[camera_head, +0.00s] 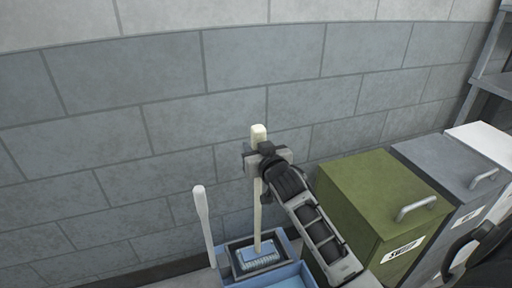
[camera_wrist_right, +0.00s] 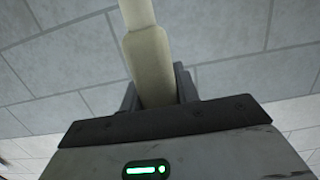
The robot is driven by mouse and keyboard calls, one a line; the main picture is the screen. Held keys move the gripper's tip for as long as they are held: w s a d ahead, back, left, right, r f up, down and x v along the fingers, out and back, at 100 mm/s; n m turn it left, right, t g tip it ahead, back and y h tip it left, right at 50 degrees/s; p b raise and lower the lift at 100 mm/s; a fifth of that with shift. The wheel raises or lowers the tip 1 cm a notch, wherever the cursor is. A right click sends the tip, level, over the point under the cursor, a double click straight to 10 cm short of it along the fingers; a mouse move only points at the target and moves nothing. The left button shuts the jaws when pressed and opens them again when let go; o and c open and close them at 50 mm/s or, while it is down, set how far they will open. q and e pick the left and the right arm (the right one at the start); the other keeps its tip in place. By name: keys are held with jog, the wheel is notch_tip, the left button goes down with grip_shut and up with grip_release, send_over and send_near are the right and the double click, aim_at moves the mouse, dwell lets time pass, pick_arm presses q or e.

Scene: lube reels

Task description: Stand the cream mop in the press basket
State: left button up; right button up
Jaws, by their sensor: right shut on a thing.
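The cream mop (camera_head: 258,210) stands about upright, its pale handle running down to a blue-and-white head (camera_head: 259,256). The head shows within the outline of the dark press basket (camera_head: 238,265) on the blue bucket; I cannot tell whether it touches the bottom. My right gripper (camera_head: 259,158) is shut on the upper part of the handle. The right wrist view shows the cream handle (camera_wrist_right: 150,62) between the fingers (camera_wrist_right: 160,88). My left gripper is not in view.
A white lever (camera_head: 203,222) rises at the left of the blue bucket (camera_head: 290,275). An olive bin (camera_head: 370,185), a grey bin (camera_head: 445,165) and a white bin (camera_head: 488,140) stand to the right. A grey block wall (camera_head: 180,110) is behind.

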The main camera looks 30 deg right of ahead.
jog(key=o, duration=1.1)
jog(key=shift+f, duration=0.1)
jog(key=shift+s+r, duration=0.1)
jog(key=shift+r, duration=0.15)
jog(key=v, duration=1.2)
jog(key=s+a+f+n+g+y, duration=0.1)
jog(key=s+a+f+y, duration=0.1)
jog(key=s+a+f, duration=0.2)
jog(key=s+a+f+n+g+y, duration=0.2)
jog(key=s+a+f, duration=0.3)
jog(key=a+f, duration=0.2)
jog(key=s+a+f+n+g+y, duration=0.2)
jog(key=s+a+f+y, duration=0.1)
jog(key=s+a+f, duration=0.2)
jog(key=shift+s+a+f, duration=0.1)
jog(key=shift+a+f, duration=0.15)
jog(key=shift+a, duration=0.3)
jog(key=shift+s+a+f, duration=0.1)
jog(key=shift+a+f, duration=0.15)
jog(key=shift+a, duration=0.3)
